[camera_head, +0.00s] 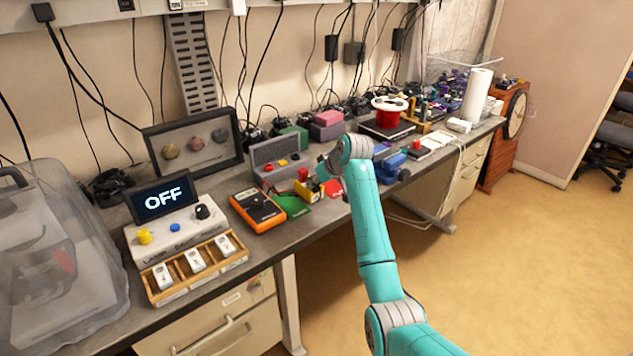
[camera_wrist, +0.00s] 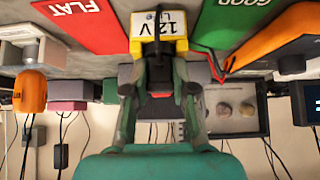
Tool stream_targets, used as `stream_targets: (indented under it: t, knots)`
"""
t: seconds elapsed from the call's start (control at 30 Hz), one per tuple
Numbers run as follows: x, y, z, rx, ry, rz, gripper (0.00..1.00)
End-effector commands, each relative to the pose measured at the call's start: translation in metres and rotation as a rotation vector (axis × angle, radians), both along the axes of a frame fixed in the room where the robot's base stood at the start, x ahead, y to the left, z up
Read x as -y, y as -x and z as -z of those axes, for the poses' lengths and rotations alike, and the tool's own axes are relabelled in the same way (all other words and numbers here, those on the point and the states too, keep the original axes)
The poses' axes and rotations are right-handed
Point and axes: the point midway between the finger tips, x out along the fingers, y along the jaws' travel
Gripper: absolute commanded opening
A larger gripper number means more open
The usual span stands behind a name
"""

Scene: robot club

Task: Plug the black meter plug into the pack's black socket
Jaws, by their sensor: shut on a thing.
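My gripper (camera_wrist: 159,68) is shut on a dark piece, apparently the black meter plug (camera_wrist: 160,76), right at the pack's near side. My fingers hide most of the plug and the black socket, so I cannot tell whether the plug is in it. In the head view my gripper (camera_head: 326,168) is beside the pack. The orange meter (camera_head: 258,208) lies left of the pack. A red lead (camera_wrist: 223,69) and a black lead show beside my fingers.
A green GOOD mat (camera_head: 294,209) and red FLAT mat (camera_head: 334,188) lie by the pack. A grey device (camera_head: 280,166) stands behind it. The white OFF console (camera_head: 176,233) is at left, a blue vise (camera_head: 388,167) at right. The floor in front is clear.

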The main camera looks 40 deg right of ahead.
Motion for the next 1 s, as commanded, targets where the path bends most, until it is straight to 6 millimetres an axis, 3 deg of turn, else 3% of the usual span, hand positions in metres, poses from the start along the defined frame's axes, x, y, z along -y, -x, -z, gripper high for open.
stream_targets:
  t: [0.47,0.5,0.6,1.0]
  knots:
    - [0.0000,0.0000,0.0022,0.000,0.000,0.000,0.00]
    - [0.0000,0.0001,0.0023,-0.001,0.000,0.000,0.33]
    - [0.0001,0.0001,0.0024,-0.001,0.000,0.000,0.55]
    - [0.0006,0.0038,-0.0033,0.002,0.001,0.001,0.55]
